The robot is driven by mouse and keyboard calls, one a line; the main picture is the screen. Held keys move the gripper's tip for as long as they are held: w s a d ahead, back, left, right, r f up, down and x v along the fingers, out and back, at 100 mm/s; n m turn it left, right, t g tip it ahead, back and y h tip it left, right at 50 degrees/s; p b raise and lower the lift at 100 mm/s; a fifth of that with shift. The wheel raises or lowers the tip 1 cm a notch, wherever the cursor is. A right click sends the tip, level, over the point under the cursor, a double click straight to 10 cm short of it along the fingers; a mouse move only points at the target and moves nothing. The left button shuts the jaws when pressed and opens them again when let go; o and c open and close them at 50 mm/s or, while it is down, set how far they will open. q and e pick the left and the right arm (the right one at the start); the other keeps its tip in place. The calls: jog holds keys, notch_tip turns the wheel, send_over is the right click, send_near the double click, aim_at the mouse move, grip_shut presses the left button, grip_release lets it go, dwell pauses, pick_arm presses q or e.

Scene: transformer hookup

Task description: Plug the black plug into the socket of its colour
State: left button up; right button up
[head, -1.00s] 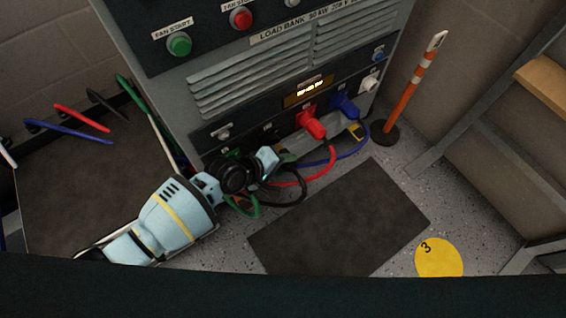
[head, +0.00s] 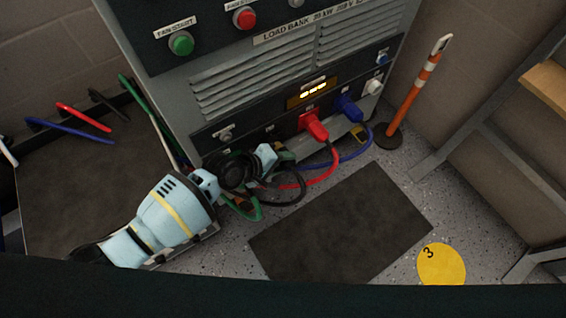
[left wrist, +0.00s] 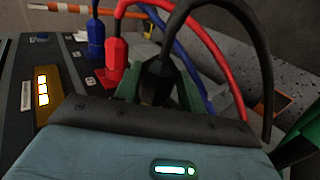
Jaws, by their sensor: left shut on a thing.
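My left gripper (head: 282,156) is at the lower front of the grey load bank, just below its socket panel. It is shut on the black plug (left wrist: 156,80), which sits between the green-sided fingers in the left wrist view. A black cable (head: 302,190) arcs away from the plug. In the head view the gripper hides the plug. I cannot make out the black socket or whether the plug touches it. The red plug (head: 314,124) and blue plug (head: 347,106) are in the panel to the right. My right gripper is not in view.
A dark mat (head: 340,225) lies on the floor in front. An orange post (head: 411,88) stands at the right. Loose coloured leads (head: 70,130) are at the left wall.

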pick_arm(q)
jog(key=shift+w+a, duration=0.25)
jog(key=shift+w, duration=0.1)
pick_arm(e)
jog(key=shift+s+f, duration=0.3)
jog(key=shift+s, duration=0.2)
pick_arm(q)
jog(key=shift+w+a+b, duration=0.15)
jog(key=shift+b, duration=0.15)
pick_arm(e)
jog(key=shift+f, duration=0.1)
pick_arm(q)
jog(key=shift+w+a, duration=0.2)
jog(key=shift+w, duration=0.1)
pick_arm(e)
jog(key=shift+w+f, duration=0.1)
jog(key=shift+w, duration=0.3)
pick_arm(q)
jog(key=o, duration=1)
jog(key=shift+o, duration=1.3)
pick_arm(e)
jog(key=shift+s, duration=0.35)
pick_arm(q)
jog(key=shift+s, duration=0.1)
